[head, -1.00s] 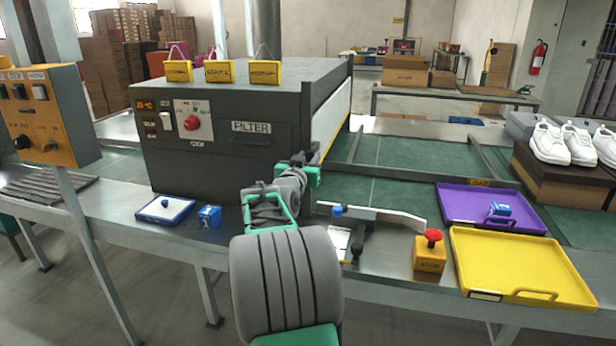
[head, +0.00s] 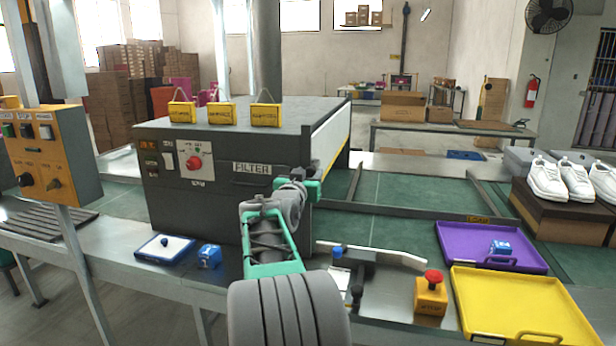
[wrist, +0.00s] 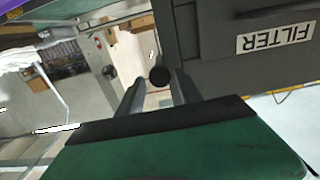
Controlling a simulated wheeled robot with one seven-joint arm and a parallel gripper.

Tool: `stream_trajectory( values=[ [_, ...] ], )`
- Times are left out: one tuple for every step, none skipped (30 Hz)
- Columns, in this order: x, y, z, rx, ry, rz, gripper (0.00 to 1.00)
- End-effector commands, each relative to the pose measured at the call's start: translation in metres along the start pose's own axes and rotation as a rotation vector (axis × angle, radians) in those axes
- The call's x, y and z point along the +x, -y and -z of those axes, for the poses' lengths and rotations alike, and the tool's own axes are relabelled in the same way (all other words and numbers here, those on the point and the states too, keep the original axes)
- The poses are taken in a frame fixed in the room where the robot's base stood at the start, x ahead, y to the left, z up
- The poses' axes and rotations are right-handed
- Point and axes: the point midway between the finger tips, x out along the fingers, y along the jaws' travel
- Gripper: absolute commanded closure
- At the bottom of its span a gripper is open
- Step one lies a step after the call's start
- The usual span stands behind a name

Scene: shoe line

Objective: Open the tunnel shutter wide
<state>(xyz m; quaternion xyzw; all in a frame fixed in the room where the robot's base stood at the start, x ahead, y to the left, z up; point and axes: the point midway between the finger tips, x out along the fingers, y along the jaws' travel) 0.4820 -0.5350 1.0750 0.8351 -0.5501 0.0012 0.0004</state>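The tunnel (head: 230,205) is a dark grey box marked FILTER on the conveyor bench. Its right end holds a pale panel (head: 332,143) with a yellow strip low down, which looks like the shutter; it appears down across the opening. My gripper (head: 314,180) is at the tunnel's front right corner, partly hidden by my wrist. In the wrist view my gripper's two fingers (wrist: 155,90) are apart, with a round black knob (wrist: 160,76) between or just beyond their tips. I cannot tell whether they touch it. The FILTER face of the tunnel (wrist: 215,65) is close on the right.
A lever-like white bar (head: 385,252), a stop button (head: 432,292), a purple tray (head: 470,257) and a yellow tray (head: 525,310) lie right of my arm. A blue-rimmed tray (head: 164,248) and blue block (head: 209,256) lie left. Yellow tags (head: 216,113) stand on the tunnel.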

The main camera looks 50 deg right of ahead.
Motion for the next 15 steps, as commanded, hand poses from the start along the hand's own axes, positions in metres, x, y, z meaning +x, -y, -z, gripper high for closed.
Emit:
stream_trajectory(
  values=[
    [0.0, 0.0, -0.001, 0.0, 0.001, 0.0, 0.53],
    [0.0, 0.0, -0.001, 0.0, 0.001, 0.001, 0.5],
    [0.0, 0.0, -0.001, 0.0, 0.001, 0.001, 0.49],
    [0.0, 0.0, -0.001, 0.0, 0.001, 0.001, 0.49],
    [0.0, 0.001, -0.001, 0.0, 0.002, 0.001, 0.49],
    [0.0, 0.001, -0.001, 0.0, 0.002, 0.001, 0.49],
    [0.0, 0.001, -0.001, 0.0, 0.002, 0.001, 0.49],
    [0.0, 0.001, -0.001, 0.0, 0.002, 0.001, 0.49],
    [0.0, 0.001, -0.001, 0.0, 0.002, 0.001, 0.49],
    [-0.001, 0.001, -0.001, 0.0, 0.002, 0.001, 0.49],
    [-0.003, 0.001, -0.001, 0.0, 0.001, 0.002, 0.49],
    [-0.006, 0.001, -0.001, 0.0, 0.001, 0.002, 0.49],
    [-0.01, 0.001, -0.001, 0.0, 0.001, 0.002, 0.49],
    [-0.015, 0.001, 0.0, 0.001, 0.0, 0.002, 0.49],
    [-0.023, 0.001, -0.001, 0.001, 0.001, 0.004, 0.49]
  ],
)
